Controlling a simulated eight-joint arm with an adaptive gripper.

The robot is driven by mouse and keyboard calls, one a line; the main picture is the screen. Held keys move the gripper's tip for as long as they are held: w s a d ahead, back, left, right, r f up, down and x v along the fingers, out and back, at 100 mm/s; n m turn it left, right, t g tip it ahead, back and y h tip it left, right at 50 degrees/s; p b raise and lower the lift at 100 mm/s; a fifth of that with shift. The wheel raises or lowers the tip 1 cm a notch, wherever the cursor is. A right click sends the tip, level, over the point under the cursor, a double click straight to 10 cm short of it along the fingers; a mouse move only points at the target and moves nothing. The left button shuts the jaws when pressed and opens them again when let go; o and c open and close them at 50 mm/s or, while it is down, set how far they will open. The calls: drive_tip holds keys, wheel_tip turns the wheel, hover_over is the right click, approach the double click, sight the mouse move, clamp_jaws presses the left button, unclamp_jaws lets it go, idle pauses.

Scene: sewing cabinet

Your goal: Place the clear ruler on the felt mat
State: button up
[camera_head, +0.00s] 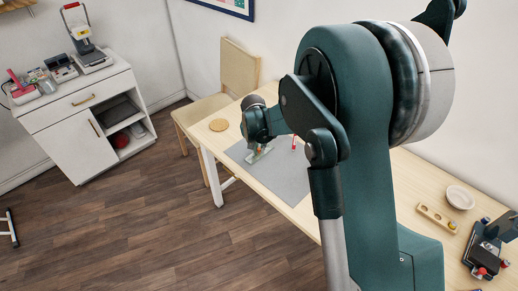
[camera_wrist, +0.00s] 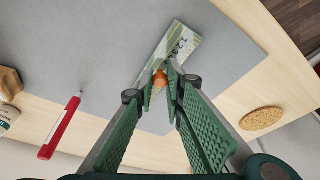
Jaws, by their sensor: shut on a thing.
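The clear ruler (camera_wrist: 181,43) is a see-through strip with dark marks and an orange knob (camera_wrist: 160,79). My gripper (camera_wrist: 163,72) has its green fingers closed around the knob. The grey felt mat (camera_wrist: 90,40) lies under the ruler, and its edge passes near the gripper in the wrist view. In the head view, the ruler (camera_head: 257,155) shows below my gripper (camera_head: 259,145) over the far-left part of the mat (camera_head: 281,182). I cannot tell whether the ruler touches the mat or hangs just above it. My arm hides part of the table.
A red pen-like tool (camera_wrist: 60,128) lies by the mat's edge. A cork disc (camera_wrist: 262,118) lies on the bare wood. A wooden block (camera_wrist: 9,84) is at the left. A chair (camera_head: 238,70) stands behind; a bowl (camera_head: 460,197) is at the table's right. Most mat area looks clear.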

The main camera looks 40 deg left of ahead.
sight(258, 159)
drive_tip(key=shift+f, duration=0.1)
drive_tip(key=o, duration=0.8)
drive_tip(key=shift+o, duration=0.2)
drive_tip(key=p+v, duration=0.1)
drive_tip(key=v, duration=1.1)
drive_tip(key=shift+p, duration=0.4)
drive_tip(key=shift+w+r, duration=0.1)
drive_tip(key=shift+r, duration=0.15)
